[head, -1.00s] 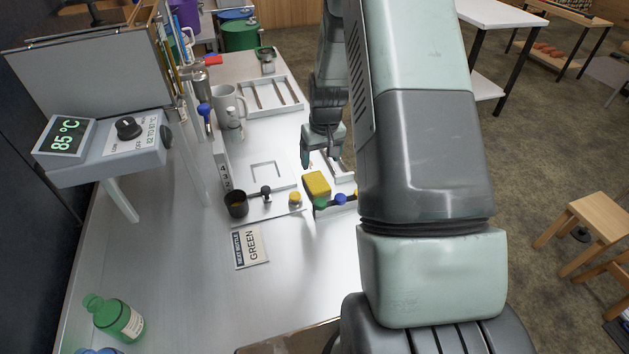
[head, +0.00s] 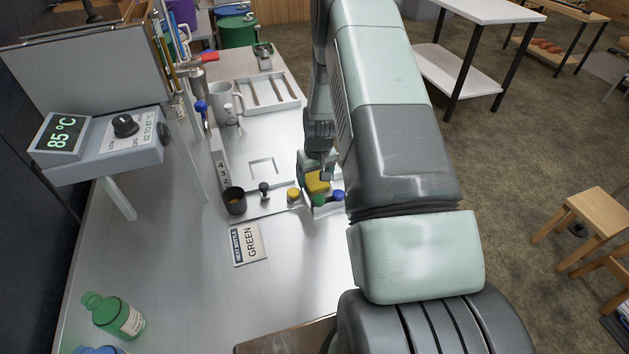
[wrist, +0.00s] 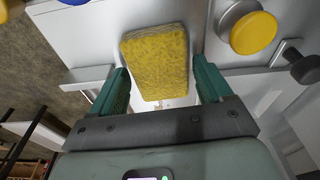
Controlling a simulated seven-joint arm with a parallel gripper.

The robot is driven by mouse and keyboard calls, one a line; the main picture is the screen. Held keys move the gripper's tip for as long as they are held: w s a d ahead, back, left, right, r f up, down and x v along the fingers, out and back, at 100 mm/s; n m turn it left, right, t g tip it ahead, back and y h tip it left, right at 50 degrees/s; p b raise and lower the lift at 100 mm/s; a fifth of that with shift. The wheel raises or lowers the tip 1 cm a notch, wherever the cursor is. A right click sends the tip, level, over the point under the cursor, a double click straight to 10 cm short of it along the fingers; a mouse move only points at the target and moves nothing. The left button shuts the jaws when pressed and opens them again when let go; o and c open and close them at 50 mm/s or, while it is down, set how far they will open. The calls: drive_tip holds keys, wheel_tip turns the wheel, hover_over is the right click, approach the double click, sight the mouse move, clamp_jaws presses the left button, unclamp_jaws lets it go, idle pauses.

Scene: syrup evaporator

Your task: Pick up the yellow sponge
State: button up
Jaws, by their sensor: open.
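The yellow sponge (head: 317,182) lies on the metal table near its right edge, partly hidden by my gripper in the head view. In the wrist view the sponge (wrist: 156,62) is a rough yellow block just ahead of and between my fingers. My gripper (wrist: 162,84) is open, one green finger on each side of the sponge, with a visible gap on both sides. In the head view my gripper (head: 316,172) is over the sponge. I cannot tell how far the fingertips are above the table.
A yellow-capped piece (wrist: 253,32) and a black knob (wrist: 300,67) are right of the sponge in the wrist view. Green (head: 319,200) and blue (head: 338,195) caps sit close in front.

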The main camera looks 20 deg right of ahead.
sight(315, 178)
drive_tip(key=c, duration=0.8)
drive_tip(key=shift+r, duration=0.15)
wheel_tip(315, 178, up, 10)
